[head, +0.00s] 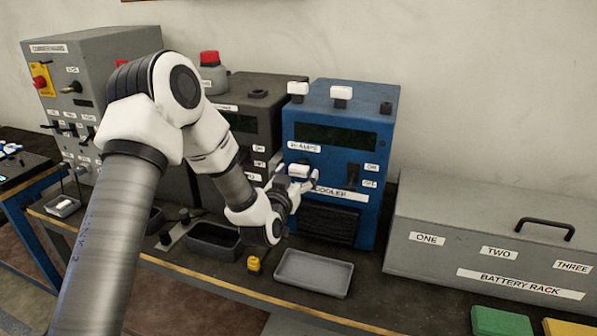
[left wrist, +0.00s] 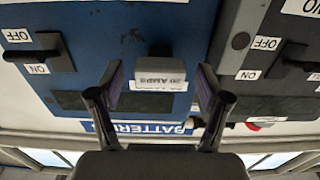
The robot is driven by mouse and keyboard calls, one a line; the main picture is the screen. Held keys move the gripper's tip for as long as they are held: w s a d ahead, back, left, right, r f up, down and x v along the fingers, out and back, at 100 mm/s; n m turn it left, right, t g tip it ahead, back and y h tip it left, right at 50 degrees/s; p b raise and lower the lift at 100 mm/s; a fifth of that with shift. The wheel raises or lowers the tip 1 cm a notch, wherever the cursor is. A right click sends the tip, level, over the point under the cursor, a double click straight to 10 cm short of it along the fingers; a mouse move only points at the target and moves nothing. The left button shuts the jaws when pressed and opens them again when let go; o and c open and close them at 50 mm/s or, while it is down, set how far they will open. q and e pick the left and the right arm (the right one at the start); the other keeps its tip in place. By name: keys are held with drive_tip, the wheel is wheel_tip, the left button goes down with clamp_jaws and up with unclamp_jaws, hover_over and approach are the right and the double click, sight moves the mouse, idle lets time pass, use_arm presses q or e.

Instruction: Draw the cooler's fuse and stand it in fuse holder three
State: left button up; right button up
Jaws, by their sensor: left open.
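The blue cooler (head: 335,130) stands against the wall in the head view. Its fuse (head: 299,170), a pale block, sits in the cooler's front and reads "20 AMPS" in the left wrist view (left wrist: 160,70). My left gripper (head: 303,181) is open at the cooler's front. In the left wrist view its two fingers (left wrist: 160,87) stand on either side of the fuse, with gaps showing. On the cooler's top are two white-capped blocks (head: 341,93) and a dark bare post (head: 386,107) at the right. My right gripper is out of view.
The cooler's front has a switch (head: 353,173) right of the fuse. A dark grey unit (head: 262,95) stands close on the left. A grey battery rack (head: 480,235) is at the right. A grey tray (head: 313,273) and a yellow object (head: 254,263) lie in front.

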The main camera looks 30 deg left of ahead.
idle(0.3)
use_arm(q)
clamp_jaws()
drive_tip(key=shift+s, duration=0.1)
drive_tip(key=shift+v, duration=2.9)
